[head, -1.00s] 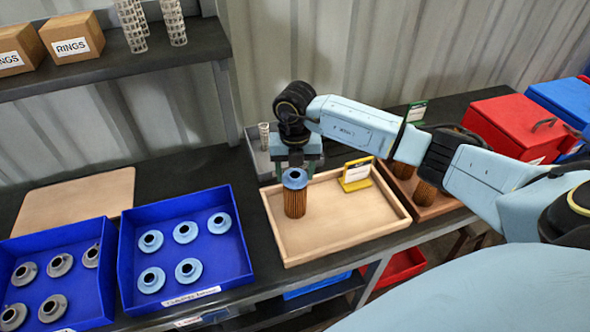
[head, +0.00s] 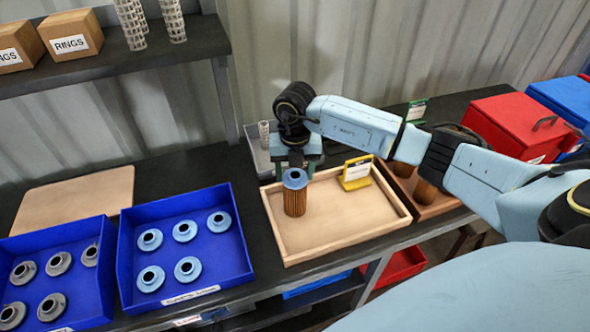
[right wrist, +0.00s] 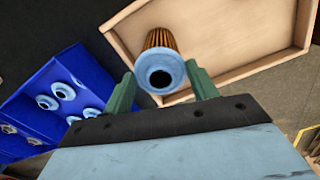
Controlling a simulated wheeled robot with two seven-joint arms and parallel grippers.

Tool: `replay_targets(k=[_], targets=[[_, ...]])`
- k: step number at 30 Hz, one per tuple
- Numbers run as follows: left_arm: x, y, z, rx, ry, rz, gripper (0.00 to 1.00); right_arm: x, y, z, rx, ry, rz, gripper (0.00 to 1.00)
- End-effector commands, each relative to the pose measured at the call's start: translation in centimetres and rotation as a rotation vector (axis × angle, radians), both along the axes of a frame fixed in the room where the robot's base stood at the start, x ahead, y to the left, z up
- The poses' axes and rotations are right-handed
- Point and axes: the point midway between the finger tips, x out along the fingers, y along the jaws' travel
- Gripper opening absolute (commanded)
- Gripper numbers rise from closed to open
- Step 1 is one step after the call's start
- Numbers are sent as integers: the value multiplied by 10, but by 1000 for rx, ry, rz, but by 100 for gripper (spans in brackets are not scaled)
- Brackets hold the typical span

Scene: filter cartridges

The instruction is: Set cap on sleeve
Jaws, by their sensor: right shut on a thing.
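A brown pleated sleeve (head: 295,205) stands upright in the left part of the shallow wooden tray (head: 351,239). A blue cap (head: 295,179) with a dark central hole is at its top, with no clear gap between them. In the right wrist view the cap (right wrist: 159,73) lies between the green fingers, and the sleeve (right wrist: 163,38) shows behind it. How fully the cap is seated cannot be told. My right gripper (head: 297,165) is shut on the blue cap from above. My left gripper is not in view.
A blue bin (head: 247,262) holds several blue caps; another blue bin (head: 101,300) at left holds grey ones. A yellow-framed sign (head: 356,173) stands at the tray's back. A brown tray (head: 440,206) with sleeves is to the right. The wooden tray's right part is clear.

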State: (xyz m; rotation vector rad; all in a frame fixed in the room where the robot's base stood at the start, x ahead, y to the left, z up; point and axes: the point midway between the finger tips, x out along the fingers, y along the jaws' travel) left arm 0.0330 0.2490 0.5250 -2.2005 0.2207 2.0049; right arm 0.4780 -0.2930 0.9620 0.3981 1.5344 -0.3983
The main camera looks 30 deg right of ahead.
Motion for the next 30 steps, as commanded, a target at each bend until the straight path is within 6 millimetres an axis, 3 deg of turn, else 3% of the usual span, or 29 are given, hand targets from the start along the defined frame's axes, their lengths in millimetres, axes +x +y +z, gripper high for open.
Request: replay_targets(k=[13,14,19,30], targets=[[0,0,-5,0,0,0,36,0,0,-7,0,0,0,37],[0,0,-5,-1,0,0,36,0,0,-7,0,0,0,61],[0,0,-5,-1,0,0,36,0,0,-7,0,0,0,83],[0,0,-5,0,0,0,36,1,0,-1,1,-3,0,84]])
